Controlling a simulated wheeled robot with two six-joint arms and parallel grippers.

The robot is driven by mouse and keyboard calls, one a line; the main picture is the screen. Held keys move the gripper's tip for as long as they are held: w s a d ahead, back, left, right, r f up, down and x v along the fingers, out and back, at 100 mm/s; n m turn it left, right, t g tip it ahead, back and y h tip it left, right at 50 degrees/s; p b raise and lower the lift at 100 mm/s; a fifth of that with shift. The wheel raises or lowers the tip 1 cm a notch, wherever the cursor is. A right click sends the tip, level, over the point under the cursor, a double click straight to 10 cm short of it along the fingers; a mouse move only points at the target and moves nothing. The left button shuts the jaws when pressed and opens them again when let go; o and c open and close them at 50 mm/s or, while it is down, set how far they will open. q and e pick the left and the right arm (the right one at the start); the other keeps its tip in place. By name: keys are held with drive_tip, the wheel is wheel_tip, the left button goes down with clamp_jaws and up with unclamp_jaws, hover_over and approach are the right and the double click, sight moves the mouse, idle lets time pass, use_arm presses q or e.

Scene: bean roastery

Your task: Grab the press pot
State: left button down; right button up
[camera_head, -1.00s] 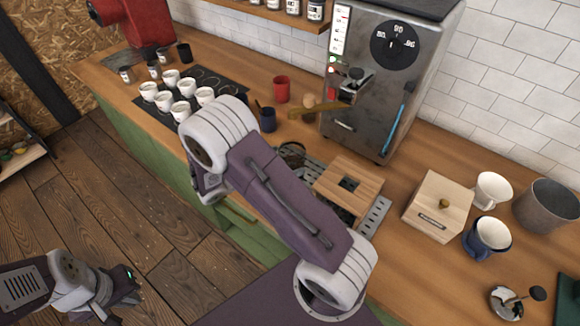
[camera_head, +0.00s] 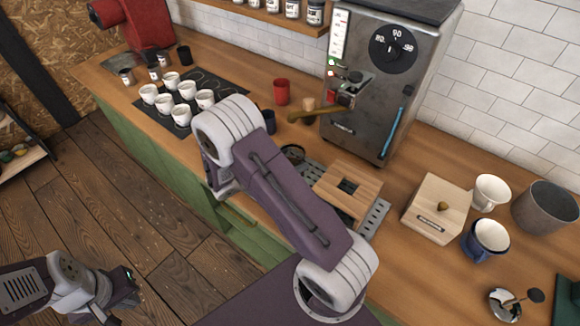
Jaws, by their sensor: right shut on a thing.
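The likely press pot (camera_head: 505,303) is a round, shiny metal thing with a rod and black knob, at the lower right on the counter, seen from above. My left gripper (camera_head: 128,286) is low at the left, over the floor, far from it; its jaws are too unclear to read. My right arm crosses the middle of the view, its elbow up and bent over the counter front. Its gripper is hidden behind the arm, so I cannot see what it holds.
The wooden counter (camera_head: 405,265) holds a steel machine (camera_head: 370,85), a wooden box with a square hole (camera_head: 350,205), a lidded wooden box (camera_head: 433,208), a white mug (camera_head: 490,192), a blue mug (camera_head: 485,240) and a grey bucket (camera_head: 548,208). Several white cups (camera_head: 180,95) stand at the left.

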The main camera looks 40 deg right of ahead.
wheel_tip(320, 180, up, 10)
idle(0.4)
